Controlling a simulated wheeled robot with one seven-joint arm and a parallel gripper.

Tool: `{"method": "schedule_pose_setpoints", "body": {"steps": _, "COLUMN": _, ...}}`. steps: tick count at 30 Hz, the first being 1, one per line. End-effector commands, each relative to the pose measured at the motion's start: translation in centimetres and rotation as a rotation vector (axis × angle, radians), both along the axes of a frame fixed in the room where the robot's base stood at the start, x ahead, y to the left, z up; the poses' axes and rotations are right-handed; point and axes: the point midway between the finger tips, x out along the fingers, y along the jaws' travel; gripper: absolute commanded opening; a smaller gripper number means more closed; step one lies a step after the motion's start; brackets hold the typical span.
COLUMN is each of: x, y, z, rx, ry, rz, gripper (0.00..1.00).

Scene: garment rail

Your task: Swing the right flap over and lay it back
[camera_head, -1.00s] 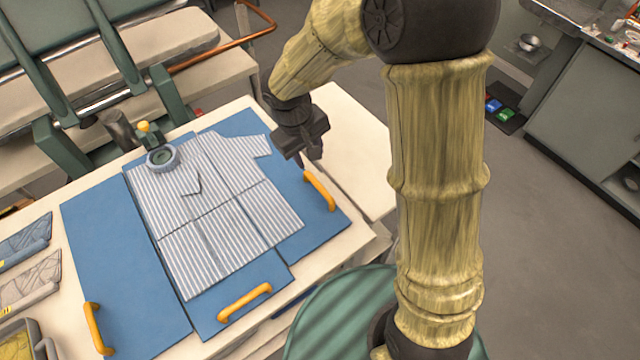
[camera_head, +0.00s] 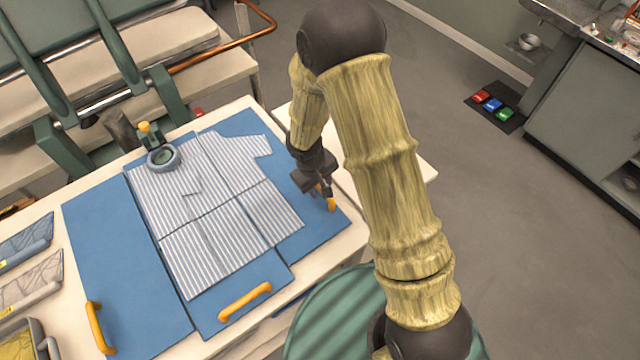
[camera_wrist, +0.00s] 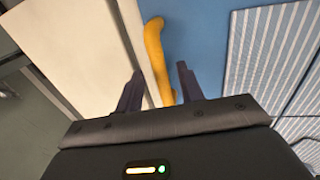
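The right flap (camera_head: 312,226) is a blue panel lying flat at the right of the folding board, with a yellow handle (camera_head: 331,204) on its outer edge. A blue-and-white striped shirt (camera_head: 215,205) lies spread on the board, its right sleeve and side over the right flap. My gripper (camera_head: 325,190) is at the handle and hides part of it. In the wrist view the yellow handle (camera_wrist: 158,60) runs between my two spread fingers (camera_wrist: 159,85), with a gap on either side. I cannot tell whether they touch it.
The left flap (camera_head: 110,260) and the bottom flap (camera_head: 230,300) lie flat, each with a yellow handle. A round grey-blue ring (camera_head: 163,158) sits at the shirt's collar.

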Motion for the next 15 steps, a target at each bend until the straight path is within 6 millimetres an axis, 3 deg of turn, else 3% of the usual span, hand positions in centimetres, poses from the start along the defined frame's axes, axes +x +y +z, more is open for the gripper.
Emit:
{"method": "schedule_pose_setpoints", "body": {"steps": 11, "x": 0.08, "y": -0.08, "z": -0.60, "rx": 0.000, "ry": 0.000, "rz": 0.000, "gripper": 0.36}}
{"method": "schedule_pose_setpoints", "body": {"steps": 15, "x": 0.08, "y": -0.08, "z": -0.58, "rx": 0.000, "ry": 0.000, "rz": 0.000, "gripper": 0.08}}
